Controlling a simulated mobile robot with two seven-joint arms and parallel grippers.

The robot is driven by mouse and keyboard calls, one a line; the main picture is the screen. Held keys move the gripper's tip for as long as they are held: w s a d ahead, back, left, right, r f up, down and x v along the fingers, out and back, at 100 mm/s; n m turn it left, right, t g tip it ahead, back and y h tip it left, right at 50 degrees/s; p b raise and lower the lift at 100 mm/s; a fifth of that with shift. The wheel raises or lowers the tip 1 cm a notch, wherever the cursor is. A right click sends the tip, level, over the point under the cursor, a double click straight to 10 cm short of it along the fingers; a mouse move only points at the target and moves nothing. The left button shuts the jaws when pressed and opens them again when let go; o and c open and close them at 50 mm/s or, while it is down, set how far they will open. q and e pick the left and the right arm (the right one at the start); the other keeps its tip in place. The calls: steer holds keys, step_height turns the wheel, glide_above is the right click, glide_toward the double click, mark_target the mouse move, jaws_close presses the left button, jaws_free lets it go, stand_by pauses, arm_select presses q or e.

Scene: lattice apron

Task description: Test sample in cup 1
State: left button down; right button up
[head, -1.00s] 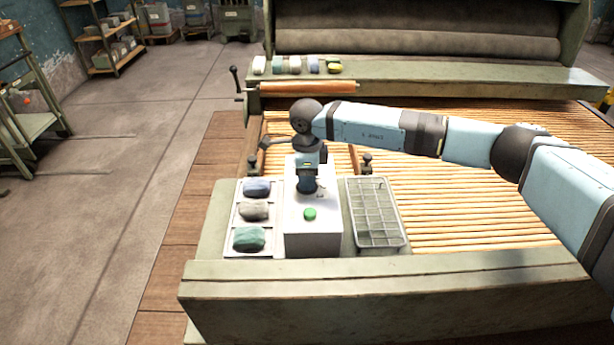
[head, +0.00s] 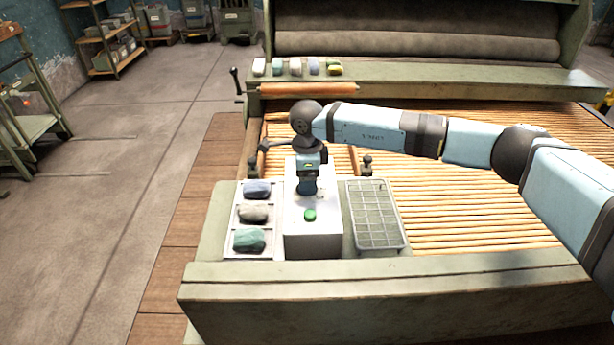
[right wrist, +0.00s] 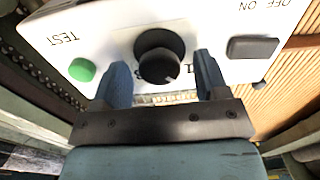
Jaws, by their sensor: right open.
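A white tester box (head: 313,240) stands on the bench end, with a green TEST button (head: 310,215) on its top. In the right wrist view the box (right wrist: 210,20) shows a black round knob (right wrist: 158,58), the green button (right wrist: 82,69) and a dark OFF/ON switch (right wrist: 252,47). My right gripper (head: 308,192) is over the box top. Its open fingers (right wrist: 161,68) stand on either side of the knob, with a gap on the right; contact on the left cannot be told. The fingers hide part of the dial marks. My left gripper is out of view.
Left of the box, a white tray (head: 233,226) holds blue, grey-brown and green samples in separate compartments. A wire-grid tray (head: 402,240) lies to the right. Wooden slats (head: 480,205) spread beyond it. Several small coloured pieces (head: 295,66) sit on the back ledge.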

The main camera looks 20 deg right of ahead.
steer(key=shift+r, duration=0.1)
step_height(320, 180, up, 14)
steer(key=p, duration=0.2)
steer(key=shift+f, duration=0.2)
stand_by(0.3)
